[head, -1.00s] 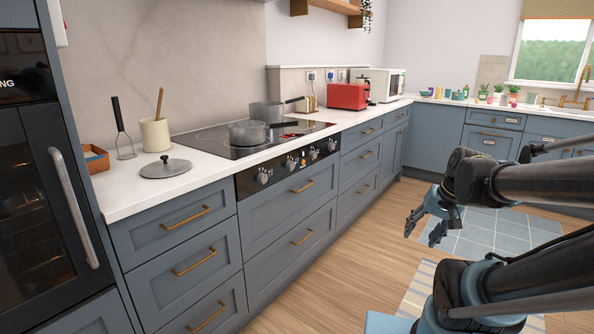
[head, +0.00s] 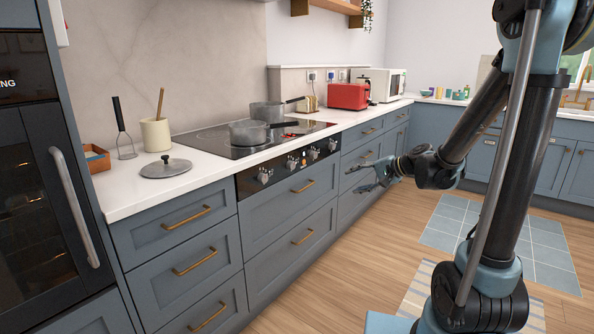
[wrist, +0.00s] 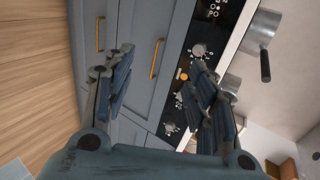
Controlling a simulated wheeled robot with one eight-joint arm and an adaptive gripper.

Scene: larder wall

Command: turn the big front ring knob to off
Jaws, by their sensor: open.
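The black knob panel (head: 244,186) is set in the front of the blue cabinets below the hob. It carries a row of silver knobs: a leftmost knob (head: 264,175), others along the row such as one (head: 291,163), and a rightmost knob (head: 332,145). I cannot tell which one is the big front ring knob. My gripper (head: 366,178) is open and empty, to the right of the panel and apart from it. In the wrist view my gripper (wrist: 162,62) has its fingers spread, with a knob (wrist: 198,50) near the right finger, which hides part of the panel.
A pot (head: 247,132) and a second pan (head: 267,112) stand on the black hob (head: 205,137). A lid (head: 166,168) lies on the white worktop (head: 125,199). Brass drawer handles (head: 303,187) stick out below the panel. The wooden floor before the drawers is clear.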

